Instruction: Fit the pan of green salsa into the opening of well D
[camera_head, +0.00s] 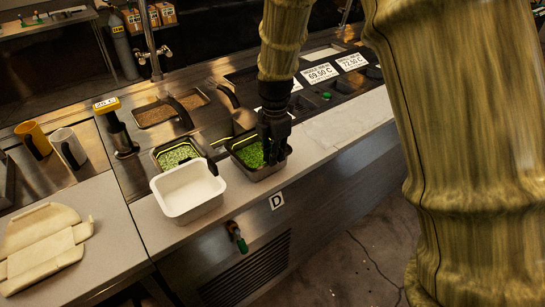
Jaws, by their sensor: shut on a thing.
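The metal pan of green salsa (247,157) is at the middle of the counter, behind the white "D" label (277,200). My gripper (273,152) points down at the pan's right side and is shut on it. The fingertips are dark and partly lost against the pan. The pan's front wall shows above the pale counter edge. The opening of well D is not clearly visible; the pan and gripper cover that area. I cannot tell whether the pan is seated or held above it.
A white empty tub (188,190) stands close left of the pan, before another pan of green food (178,155). Handled brown-food pans (170,110) lie behind. Temperature signs (320,72) stand behind right.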

